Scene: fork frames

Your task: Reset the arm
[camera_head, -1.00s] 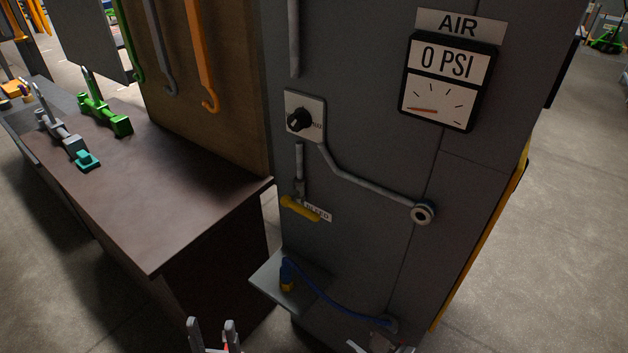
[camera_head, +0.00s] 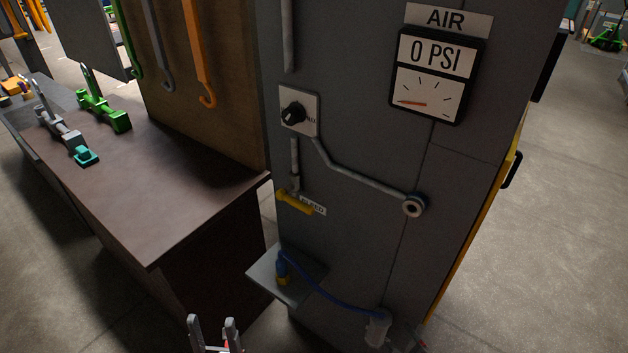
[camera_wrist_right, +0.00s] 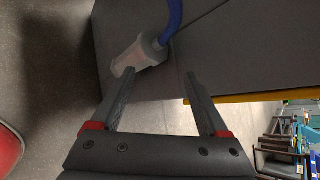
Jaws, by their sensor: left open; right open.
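My left gripper (camera_head: 213,334) is open and empty at the bottom edge of the head view, in front of the cabinet and bench. My right gripper (camera_wrist_right: 159,76) is open in the right wrist view, with nothing between its fingertips. A pale grey cylindrical fitting (camera_wrist_right: 139,55) on the end of a blue hose (camera_wrist_right: 173,16) is just beyond the left fingertip there; I cannot tell whether they touch. In the head view the fitting (camera_head: 377,329) hangs at the hose's (camera_head: 325,294) lower end. Only a small part of the right gripper shows beside it, at the bottom edge.
The grey cabinet (camera_head: 355,235) carries a gauge (camera_head: 430,93) reading 0 PSI, a black knob (camera_head: 293,113), a yellow-handled valve (camera_head: 295,201) and a round port (camera_head: 414,205). A small shelf (camera_head: 262,277) juts out. A brown bench (camera_head: 185,190) stands left; floor at right is clear.

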